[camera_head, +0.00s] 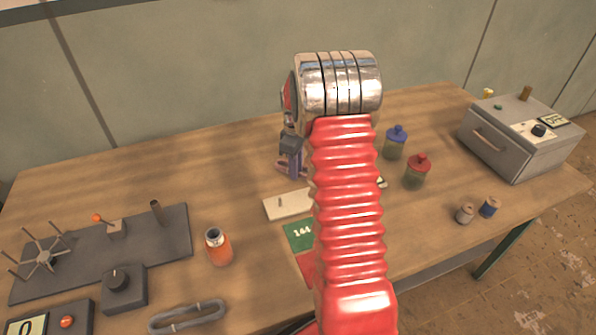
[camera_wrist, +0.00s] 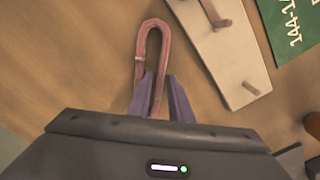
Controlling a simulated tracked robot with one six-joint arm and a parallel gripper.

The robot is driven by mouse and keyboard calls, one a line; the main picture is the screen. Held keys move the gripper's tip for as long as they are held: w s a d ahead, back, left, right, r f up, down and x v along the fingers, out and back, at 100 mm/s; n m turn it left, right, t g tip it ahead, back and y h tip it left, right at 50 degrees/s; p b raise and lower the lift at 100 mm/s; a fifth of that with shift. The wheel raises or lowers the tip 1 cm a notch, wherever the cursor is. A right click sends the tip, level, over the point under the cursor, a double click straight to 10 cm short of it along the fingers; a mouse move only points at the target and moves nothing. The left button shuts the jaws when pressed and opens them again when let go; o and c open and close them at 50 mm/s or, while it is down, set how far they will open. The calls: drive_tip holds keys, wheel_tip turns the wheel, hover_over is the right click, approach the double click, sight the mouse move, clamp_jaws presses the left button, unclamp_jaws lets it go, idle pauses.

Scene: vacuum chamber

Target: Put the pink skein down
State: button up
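The pink skein (camera_wrist: 151,38) is a narrow loop in the wrist view, with a pale tie on its left strand. My gripper (camera_wrist: 158,85) has its two purple fingers on either side of the skein's lower part and looks shut on it. The loop's far end sticks out past the fingertips over the bare wood. Whether the skein touches the table I cannot tell. In the head view my gripper (camera_head: 291,166) is low over the table, left of my red arm; the skein is hardly discernible there.
A pale board with pegs (camera_head: 287,204) lies close to the gripper, also in the wrist view (camera_wrist: 235,65). A green card (camera_head: 299,236) lies nearer. Blue-lidded (camera_head: 395,145) and red-lidded (camera_head: 416,173) jars stand right. A grey skein (camera_head: 187,316) lies front left. Table left of the gripper is clear.

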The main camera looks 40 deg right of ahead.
drive_tip(key=shift+c, duration=0.4)
clamp_jaws()
drive_tip(key=shift+r, duration=0.1)
wheel_tip(320, 180, up, 10)
idle(0.6)
idle(0.4)
